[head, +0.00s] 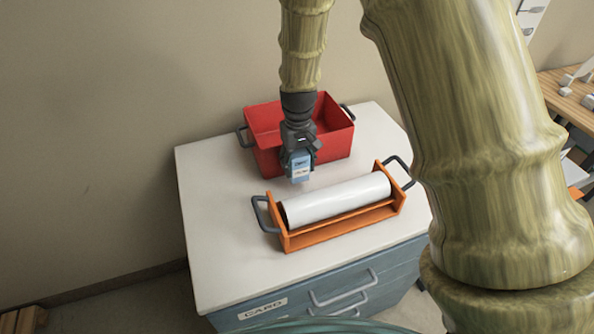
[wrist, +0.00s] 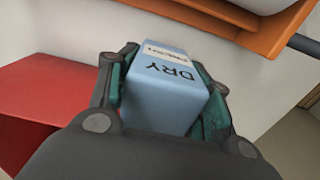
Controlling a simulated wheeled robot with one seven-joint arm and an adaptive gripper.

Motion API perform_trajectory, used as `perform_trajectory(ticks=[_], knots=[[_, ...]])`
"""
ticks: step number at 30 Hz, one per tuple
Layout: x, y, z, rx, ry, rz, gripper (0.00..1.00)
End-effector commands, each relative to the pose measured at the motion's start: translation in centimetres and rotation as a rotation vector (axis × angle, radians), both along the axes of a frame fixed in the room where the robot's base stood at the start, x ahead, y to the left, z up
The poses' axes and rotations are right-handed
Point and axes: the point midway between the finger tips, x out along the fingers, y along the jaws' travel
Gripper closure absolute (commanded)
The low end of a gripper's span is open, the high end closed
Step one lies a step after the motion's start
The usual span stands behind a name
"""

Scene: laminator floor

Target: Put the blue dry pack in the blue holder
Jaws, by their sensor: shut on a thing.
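The blue dry pack (wrist: 165,85) is a light blue box marked DRY. It fills the space between the fingers of my gripper (wrist: 165,92) in the wrist view. My gripper (head: 299,163) is shut on the pack. In the head view the pack (head: 300,168) hangs from it, between the red bin and the orange holder, and seems to be above the white cabinet top. No blue holder shows in either view.
A red bin (head: 262,158) with dark handles stands behind the gripper. An orange holder (head: 340,228) with a white roll (head: 338,198) lies in front. Both stand on the white-topped cabinet (head: 205,240), whose left part is clear. A wooden table (head: 565,92) stands at right.

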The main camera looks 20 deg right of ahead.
Motion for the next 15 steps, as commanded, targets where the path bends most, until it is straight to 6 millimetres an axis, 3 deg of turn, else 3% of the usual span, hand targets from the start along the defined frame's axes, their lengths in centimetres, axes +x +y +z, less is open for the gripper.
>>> perform_trajectory(ticks=[9,15], knots=[[-0.1,0.1,-3.2,0.001,0.003,0.000,0.80],[0.0,0.1,-3.7,0.000,0.001,0.001,0.80]])
